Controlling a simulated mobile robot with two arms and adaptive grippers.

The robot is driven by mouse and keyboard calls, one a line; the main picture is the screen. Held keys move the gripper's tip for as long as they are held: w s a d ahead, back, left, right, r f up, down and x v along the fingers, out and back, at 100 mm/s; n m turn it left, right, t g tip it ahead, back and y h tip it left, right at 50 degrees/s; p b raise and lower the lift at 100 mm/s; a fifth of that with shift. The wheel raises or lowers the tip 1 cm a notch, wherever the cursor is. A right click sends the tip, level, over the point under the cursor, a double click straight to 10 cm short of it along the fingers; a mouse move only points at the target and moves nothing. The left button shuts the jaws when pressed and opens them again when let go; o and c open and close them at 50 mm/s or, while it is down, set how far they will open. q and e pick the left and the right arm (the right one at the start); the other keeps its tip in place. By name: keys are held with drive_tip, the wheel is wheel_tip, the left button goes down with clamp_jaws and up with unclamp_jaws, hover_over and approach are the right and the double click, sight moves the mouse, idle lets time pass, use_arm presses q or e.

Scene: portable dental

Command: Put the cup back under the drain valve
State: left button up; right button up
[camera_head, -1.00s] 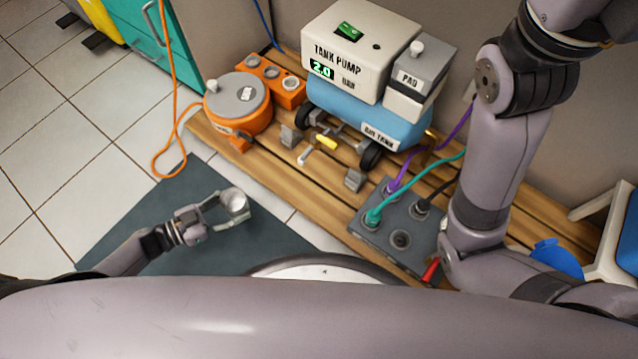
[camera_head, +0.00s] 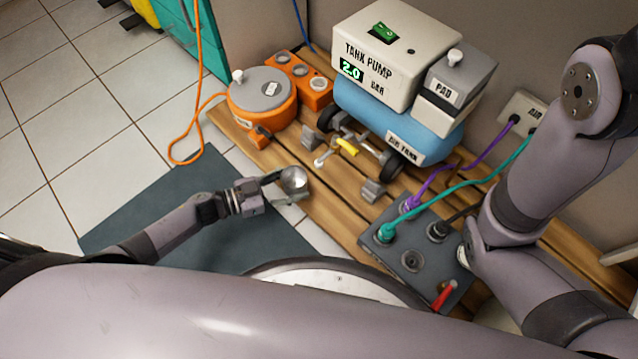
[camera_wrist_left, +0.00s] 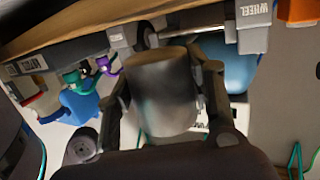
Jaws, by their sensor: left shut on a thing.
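The silver metal cup (camera_head: 294,180) is held by my left gripper (camera_head: 280,190) above the front edge of the wooden bench. In the left wrist view the cup (camera_wrist_left: 165,95) fills the middle, with a finger of my left gripper (camera_wrist_left: 168,80) against each side. The drain valve with a yellow handle (camera_head: 346,147) and a short silver outlet (camera_head: 321,161) sits at the front of the blue air tank (camera_head: 390,120). The cup is to the left of and nearer me than this outlet, apart from it. My right arm shows at the right, but its gripper does not.
Grey wheel chocks (camera_head: 373,190) flank the valve area on the bench (camera_head: 320,205). An orange round pot (camera_head: 262,100) stands to the left. A grey socket box (camera_head: 415,240) with hoses is to the right. The dark floor mat (camera_head: 150,200) is clear.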

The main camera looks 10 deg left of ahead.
sight(319, 187)
use_arm(q)
drive_tip(key=x, duration=0.2)
drive_tip(key=b+x, duration=0.1)
drive_tip(key=x, duration=0.1)
drive_tip(key=shift+d+r, duration=0.1)
drive_tip(key=shift+r, duration=0.2)
drive_tip(key=shift+w+d, duration=0.25)
drive_tip(key=shift+d, duration=0.05)
drive_tip(key=shift+w+d+f+b, duration=0.3)
drive_tip(key=shift+d+b, duration=0.15)
drive_tip(key=shift+b, duration=0.15)
drive_tip(key=shift+w+d+f+b, duration=0.3)
drive_tip(key=shift+d+b, duration=0.15)
drive_tip(key=shift+b, duration=0.15)
wheel_tip(319, 187, down, 2)
drive_tip(key=shift+f+b, duration=0.1)
drive_tip(key=shift+b, duration=0.8)
drive_tip(key=o, duration=1.2)
